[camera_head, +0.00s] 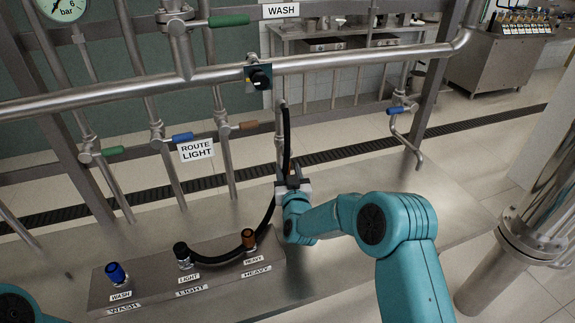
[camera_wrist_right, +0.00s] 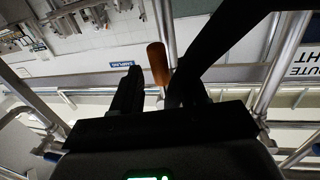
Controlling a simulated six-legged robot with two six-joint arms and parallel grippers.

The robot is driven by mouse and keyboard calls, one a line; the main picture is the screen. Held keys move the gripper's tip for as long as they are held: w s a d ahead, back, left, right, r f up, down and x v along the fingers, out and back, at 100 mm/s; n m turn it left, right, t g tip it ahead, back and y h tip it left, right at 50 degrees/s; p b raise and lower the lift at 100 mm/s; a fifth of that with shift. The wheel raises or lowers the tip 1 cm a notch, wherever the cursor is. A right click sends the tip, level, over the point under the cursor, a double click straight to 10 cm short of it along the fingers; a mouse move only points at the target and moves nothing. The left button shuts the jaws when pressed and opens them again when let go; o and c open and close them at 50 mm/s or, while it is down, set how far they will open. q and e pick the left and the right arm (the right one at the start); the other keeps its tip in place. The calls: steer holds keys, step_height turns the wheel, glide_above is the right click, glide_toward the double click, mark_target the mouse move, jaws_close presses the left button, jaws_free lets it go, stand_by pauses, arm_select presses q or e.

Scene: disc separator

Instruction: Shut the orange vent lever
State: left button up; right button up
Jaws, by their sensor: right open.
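An orange-brown lever handle (camera_wrist_right: 157,65) shows in the right wrist view, in the gap between my right gripper's dark fingers (camera_wrist_right: 153,88). It runs along a thin metal pipe, and its lower end is hidden behind the gripper. In the head view my right gripper (camera_head: 292,183) is open at the vertical pipe in the middle, where the black hose passes. The lever there is mostly hidden by the gripper and hose; I cannot tell whether the fingers touch it. Another brown-orange handle (camera_head: 248,125) points sideways on a pipe to the left. My left gripper is out of view.
A black hose (camera_head: 287,130) hangs past my gripper and curves down to the port block (camera_head: 140,287). The block has blue, black and brown fittings. A horizontal pipe (camera_head: 350,60) crosses above. Green and blue (camera_head: 182,137) levers stand to the left. The bench right of the block is bare.

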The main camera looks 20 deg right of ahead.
steer(key=shift+w+d+f, duration=0.1)
steer(key=shift+w+f, duration=0.1)
steer(key=shift+w, duration=1)
steer(key=shift+s+r, duration=0.15)
jaws_close()
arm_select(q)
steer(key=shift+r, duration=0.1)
arm_select(e)
steer(key=shift+d, duration=0.1)
